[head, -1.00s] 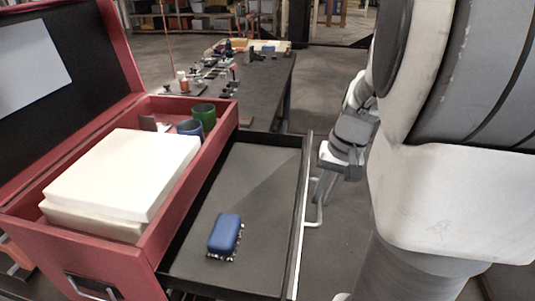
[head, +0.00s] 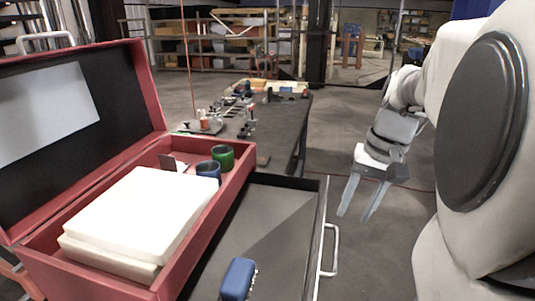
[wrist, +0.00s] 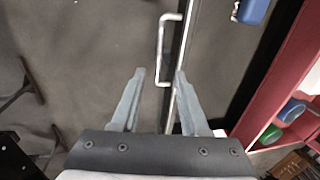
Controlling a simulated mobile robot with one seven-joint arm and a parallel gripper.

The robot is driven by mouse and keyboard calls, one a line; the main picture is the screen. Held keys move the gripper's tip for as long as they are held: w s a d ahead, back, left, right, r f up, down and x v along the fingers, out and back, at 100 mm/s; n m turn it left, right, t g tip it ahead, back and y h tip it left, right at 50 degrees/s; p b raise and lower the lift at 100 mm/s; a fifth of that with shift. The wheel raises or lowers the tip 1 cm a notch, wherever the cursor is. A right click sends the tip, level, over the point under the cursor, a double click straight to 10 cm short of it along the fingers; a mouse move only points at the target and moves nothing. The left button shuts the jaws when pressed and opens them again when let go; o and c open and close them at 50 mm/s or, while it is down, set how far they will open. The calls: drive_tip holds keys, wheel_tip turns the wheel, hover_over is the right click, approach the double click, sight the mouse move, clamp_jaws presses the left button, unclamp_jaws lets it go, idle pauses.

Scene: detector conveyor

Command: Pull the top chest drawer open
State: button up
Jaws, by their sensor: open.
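The red tool chest (head: 237,193) stands at the left with its lid up. Its top drawer (head: 313,240) is pulled out to the right, showing a dark grey floor. A silver bar handle (head: 331,250) is on the drawer's front; it also shows in the wrist view (wrist: 161,48). A blue object (head: 238,278) with a bristly lower edge lies in the drawer. My gripper (head: 355,214) is open and empty, apart from the handle, beyond it and to its right in the head view. In the wrist view the fingers (wrist: 157,72) point toward the handle.
The chest's upper tray holds white slabs (head: 140,212), a blue cup (head: 208,170) and a green cup (head: 223,156). A dark workbench (head: 290,125) with small parts stands behind. The floor right of the drawer is clear.

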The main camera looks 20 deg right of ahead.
wheel_tip(320, 180, up, 7)
drive_tip(key=d, duration=0.1)
drive_tip(key=shift+s+r, duration=0.15)
drive_tip(key=shift+s, duration=0.25)
